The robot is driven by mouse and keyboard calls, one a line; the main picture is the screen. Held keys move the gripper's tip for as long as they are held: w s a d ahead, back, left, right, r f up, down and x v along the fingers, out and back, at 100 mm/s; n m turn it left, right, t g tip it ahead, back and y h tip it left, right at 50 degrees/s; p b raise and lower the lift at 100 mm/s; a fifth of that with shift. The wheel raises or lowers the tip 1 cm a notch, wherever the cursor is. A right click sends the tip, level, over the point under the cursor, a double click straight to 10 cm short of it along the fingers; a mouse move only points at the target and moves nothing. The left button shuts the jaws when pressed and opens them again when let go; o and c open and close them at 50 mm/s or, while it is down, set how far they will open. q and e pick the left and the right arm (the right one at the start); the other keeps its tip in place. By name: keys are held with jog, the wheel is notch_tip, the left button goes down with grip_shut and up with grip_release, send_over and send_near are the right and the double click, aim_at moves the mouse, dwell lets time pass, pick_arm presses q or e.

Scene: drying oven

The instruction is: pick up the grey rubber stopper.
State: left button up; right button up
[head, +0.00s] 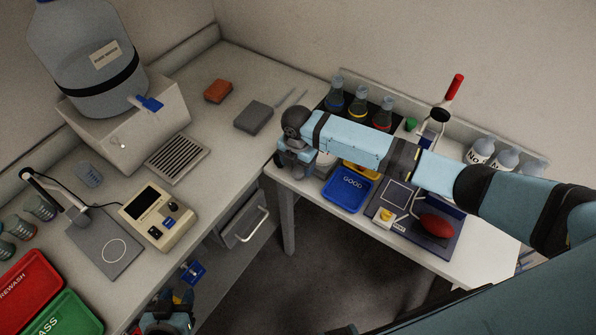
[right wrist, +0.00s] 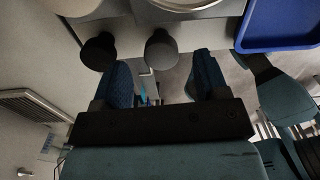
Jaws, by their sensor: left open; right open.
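The grey rubber stopper (right wrist: 161,49) shows in the right wrist view near the edge of the worktop. It lies just beyond my right gripper's fingertips, roughly between them. A black stopper (right wrist: 98,51) is beside it on the left. My right gripper (right wrist: 162,72) is open, with nothing between its blue fingers. In the head view, my right gripper (head: 295,163) is at the left end of the right-hand bench, and I cannot make out the stopper there. My left gripper (head: 180,298) is low at the bottom of the head view, away from the stoppers.
A blue tray marked GOOD (head: 347,192) is close to the right gripper. Several flasks (head: 358,103) stand behind my right arm. A dark mat with a red object (head: 436,225) is further right. A grey block (head: 254,117) and an orange sponge (head: 218,91) lie on the left bench.

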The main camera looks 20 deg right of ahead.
jog(key=shift+s+f, duration=0.1)
jog(key=shift+f, duration=1.6)
jog(key=shift+c, duration=0.2)
jog(key=c, duration=1)
jog(key=shift+o, duration=0.2)
jog(key=shift+r, duration=0.15)
notch_tip(320, 180, up, 19)
jog(key=b, duration=0.2)
notch_tip(320, 180, up, 4)
jog(key=p, duration=0.5)
send_over(298, 170)
jog(key=shift+r, duration=0.1)
